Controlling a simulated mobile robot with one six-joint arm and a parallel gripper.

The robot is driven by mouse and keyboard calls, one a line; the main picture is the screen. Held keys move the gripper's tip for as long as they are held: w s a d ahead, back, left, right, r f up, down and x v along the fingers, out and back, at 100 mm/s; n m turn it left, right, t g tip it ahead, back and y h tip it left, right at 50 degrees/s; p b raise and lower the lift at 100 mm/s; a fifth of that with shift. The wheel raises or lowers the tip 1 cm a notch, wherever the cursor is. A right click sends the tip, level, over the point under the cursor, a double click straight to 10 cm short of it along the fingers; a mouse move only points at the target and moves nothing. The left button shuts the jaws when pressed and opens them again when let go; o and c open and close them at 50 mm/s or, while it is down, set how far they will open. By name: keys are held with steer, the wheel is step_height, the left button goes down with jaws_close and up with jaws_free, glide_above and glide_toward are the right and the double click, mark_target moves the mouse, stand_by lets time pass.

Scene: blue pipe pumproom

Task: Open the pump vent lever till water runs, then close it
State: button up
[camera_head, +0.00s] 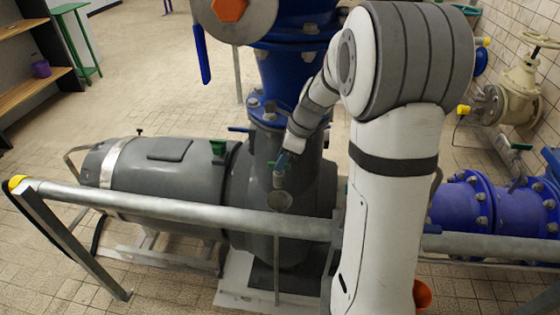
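The grey pump (175,175) lies behind the metal rail. On its front a small vent valve with green parts (278,176) sits above a small round funnel (280,201) with a thin pipe running down. A small blue piece (282,160), possibly the vent lever, shows just above the green parts. My gripper (285,155) reaches down to it from the upper right, touching it or very close. The fingers are too small and covered to tell whether they are open or shut. I see no water running into the funnel.
A galvanised rail (170,209) with a yellow end crosses in front of the pump, below my gripper. A blue vertical pipe (290,75) rises behind it. Blue flanged pipes (500,207) and a beige handwheel valve (522,88) stand at right. Open tiled floor lies at left.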

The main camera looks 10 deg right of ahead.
steer(key=shift+a+f, duration=0.15)
steer(key=shift+f, duration=0.3)
steer(key=shift+c, duration=0.4)
jaws_close()
